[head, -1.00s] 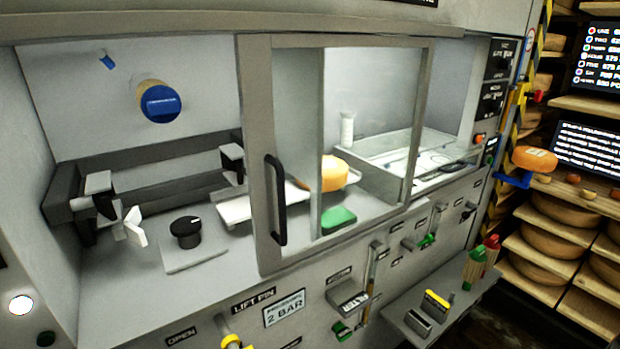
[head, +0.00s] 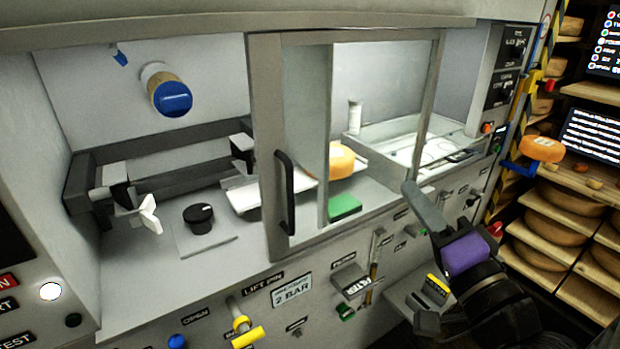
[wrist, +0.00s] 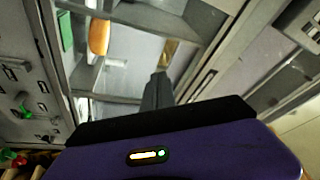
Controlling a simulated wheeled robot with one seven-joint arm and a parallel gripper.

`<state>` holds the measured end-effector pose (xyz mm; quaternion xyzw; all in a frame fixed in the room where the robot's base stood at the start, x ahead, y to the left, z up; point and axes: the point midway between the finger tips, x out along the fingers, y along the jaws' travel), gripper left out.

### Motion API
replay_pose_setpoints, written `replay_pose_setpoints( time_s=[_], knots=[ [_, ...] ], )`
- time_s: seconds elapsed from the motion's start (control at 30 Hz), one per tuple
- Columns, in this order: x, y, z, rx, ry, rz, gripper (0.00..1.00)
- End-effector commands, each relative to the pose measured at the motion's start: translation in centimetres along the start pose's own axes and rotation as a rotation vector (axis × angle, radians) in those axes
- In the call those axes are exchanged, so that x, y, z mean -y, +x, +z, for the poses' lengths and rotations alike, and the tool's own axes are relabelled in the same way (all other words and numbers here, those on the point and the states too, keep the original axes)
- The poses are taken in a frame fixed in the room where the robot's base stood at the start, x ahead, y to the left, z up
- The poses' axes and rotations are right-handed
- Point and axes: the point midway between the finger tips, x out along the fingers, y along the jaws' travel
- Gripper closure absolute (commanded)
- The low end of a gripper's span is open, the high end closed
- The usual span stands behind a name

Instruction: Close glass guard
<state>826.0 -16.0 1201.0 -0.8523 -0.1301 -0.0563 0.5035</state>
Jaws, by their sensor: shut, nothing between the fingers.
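The glass guard (head: 437,90) is a grey-framed sliding panel on the front of the machine. It stands over the right part of the opening, and the left part is uncovered. Its black vertical handle (head: 287,192) is on the left frame bar. My gripper (head: 408,187) is at the lower right of the guard in the head view, shut and empty, apart from the handle. In the wrist view the gripper's dark fingers (wrist: 159,80) point toward the machine's opening, with the orange cheese (wrist: 99,37) beyond to the left.
Inside the machine are an orange cheese wheel (head: 341,160), a green block (head: 344,207), a black knob (head: 198,214) and a blue-ended cylinder (head: 172,98). Cheese shelves (head: 575,215) stand at the right.

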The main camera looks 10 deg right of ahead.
Motion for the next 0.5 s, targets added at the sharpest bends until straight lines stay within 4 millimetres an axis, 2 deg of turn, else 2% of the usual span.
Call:
replay_pose_setpoints(
  time_s=[0.03,0.17,0.33,0.5],
  knots=[
    [1.3,1.1,-0.3,0.030,0.057,-0.015,1.00],
    [2.9,2.5,0.9,0.154,0.242,-0.008,1.00],
    [1.8,2.0,4.6,0.307,0.443,0.083,1.00],
    [1.2,1.4,6.2,0.361,0.542,0.143,1.00]
  ],
)
